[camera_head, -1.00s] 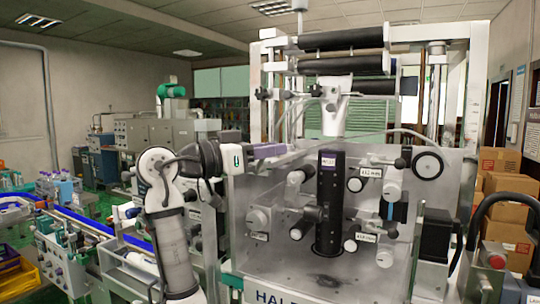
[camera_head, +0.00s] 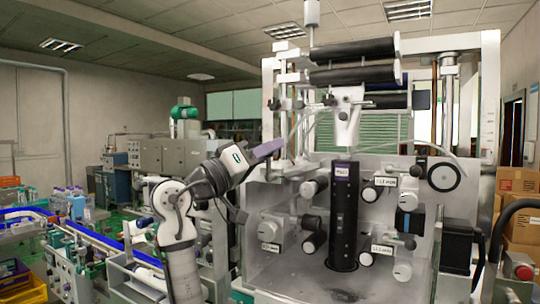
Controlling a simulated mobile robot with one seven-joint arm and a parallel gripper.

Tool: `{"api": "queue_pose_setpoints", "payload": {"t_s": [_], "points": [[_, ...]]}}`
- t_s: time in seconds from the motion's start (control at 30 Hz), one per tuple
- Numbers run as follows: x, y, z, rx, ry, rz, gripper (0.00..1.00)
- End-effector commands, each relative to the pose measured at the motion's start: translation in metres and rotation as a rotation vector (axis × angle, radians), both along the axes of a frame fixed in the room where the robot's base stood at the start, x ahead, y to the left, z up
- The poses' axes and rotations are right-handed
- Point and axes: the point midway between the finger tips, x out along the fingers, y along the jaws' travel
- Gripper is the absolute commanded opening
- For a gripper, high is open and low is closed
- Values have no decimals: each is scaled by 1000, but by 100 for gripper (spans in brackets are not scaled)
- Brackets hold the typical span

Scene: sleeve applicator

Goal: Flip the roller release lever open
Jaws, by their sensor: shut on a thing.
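My gripper (camera_head: 276,146) is at the upper left of the sleeve applicator (camera_head: 262,252), its purple end tilted up to the right. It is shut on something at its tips. This seems to be the roller release lever, but its shape is too small and hidden to make out clearly. My gripper is left of this cylinder and higher than most of the knobs.
Dark horizontal rollers (camera_head: 352,49) sit on the white frame above the panel. A white bracket (camera_head: 347,120) with dark knobs hangs below them. A conveyor with blue rails (camera_head: 95,237) runs at the left. Cardboard boxes (camera_head: 518,208) stand at the right.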

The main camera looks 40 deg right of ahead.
Motion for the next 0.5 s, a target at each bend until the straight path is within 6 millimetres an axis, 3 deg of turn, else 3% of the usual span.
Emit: {"api": "queue_pose_setpoints", "payload": {"t_s": [0.4,0.43,0.5], "points": [[0,-1,-2,1,9,-4,2],[0,-1,-2,1,9,-4,26],[0,0,-2,0,9,-3,35]]}}
